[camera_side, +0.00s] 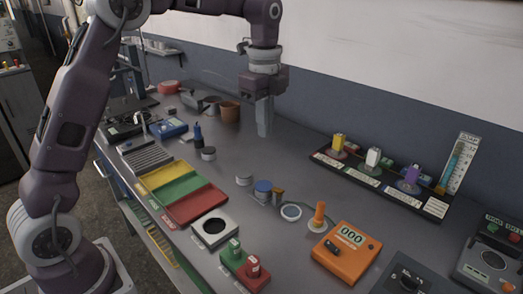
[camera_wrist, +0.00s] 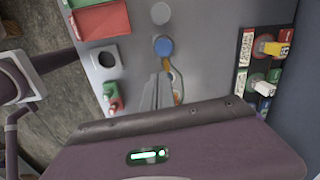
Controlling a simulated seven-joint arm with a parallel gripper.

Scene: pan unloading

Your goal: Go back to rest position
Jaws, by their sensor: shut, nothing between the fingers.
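My gripper (camera_side: 264,118) hangs pointing down above the rear part of the grey bench, clear of the objects. It is shut and empty. In the wrist view the fingers (camera_wrist: 160,90) show together above the bench, in front of a small brown-handled item. The bench (camera_side: 280,152) lies below, with a blue-topped round item (camera_side: 263,189) standing near its middle; it also shows in the wrist view (camera_wrist: 163,46).
Yellow, green and red trays (camera_side: 182,190) lie at left. A black rack (camera_side: 430,206) with coloured blocks stands at right. An orange box (camera_side: 345,252) is at front. Brown and grey pots (camera_side: 230,111) stand behind. The air around my gripper is clear.

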